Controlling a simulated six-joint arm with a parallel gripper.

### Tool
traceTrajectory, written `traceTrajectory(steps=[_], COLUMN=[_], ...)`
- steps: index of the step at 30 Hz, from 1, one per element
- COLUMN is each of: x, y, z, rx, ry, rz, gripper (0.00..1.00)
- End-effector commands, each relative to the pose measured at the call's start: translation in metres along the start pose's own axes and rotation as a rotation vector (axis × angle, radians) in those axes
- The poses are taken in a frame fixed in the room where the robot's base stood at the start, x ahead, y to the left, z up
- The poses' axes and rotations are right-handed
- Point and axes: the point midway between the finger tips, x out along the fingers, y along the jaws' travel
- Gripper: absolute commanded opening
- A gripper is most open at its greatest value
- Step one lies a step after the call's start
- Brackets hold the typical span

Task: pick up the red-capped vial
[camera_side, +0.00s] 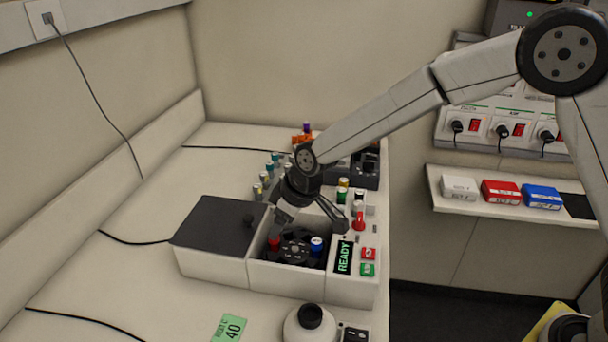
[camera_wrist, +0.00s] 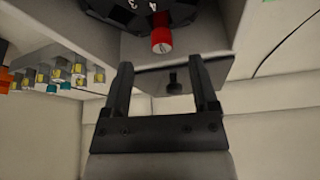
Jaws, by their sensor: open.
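The red-capped vial (camera_side: 274,243) sits in the dark round rotor (camera_side: 295,252) inside the open chamber of a white machine. Its red cap (camera_wrist: 161,40) shows in the wrist view, with its body mostly hidden. My gripper (camera_side: 311,222) is above the chamber with its fingers spread. In the wrist view my gripper (camera_wrist: 160,63) is open and empty; the red cap appears beyond the fingertips, roughly centred between them. I see no contact with the vial. A blue-capped vial (camera_side: 317,242) stands on the rotor's right side.
A dark lid (camera_side: 220,222) lies left of the chamber. A panel with a READY display (camera_side: 344,257) and buttons borders it on the right. Several capped vials (camera_side: 268,175) stand behind. A round white vessel (camera_side: 311,324) is in front. The left bench is mostly clear, with cables.

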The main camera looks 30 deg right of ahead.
Motion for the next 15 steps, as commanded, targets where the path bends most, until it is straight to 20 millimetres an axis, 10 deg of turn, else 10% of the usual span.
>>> traceTrajectory(steps=[15], x=[0.018], y=[-0.001], z=[0.000], rx=[0.000], ry=[-0.001], rz=[-0.001], gripper=[0.76])
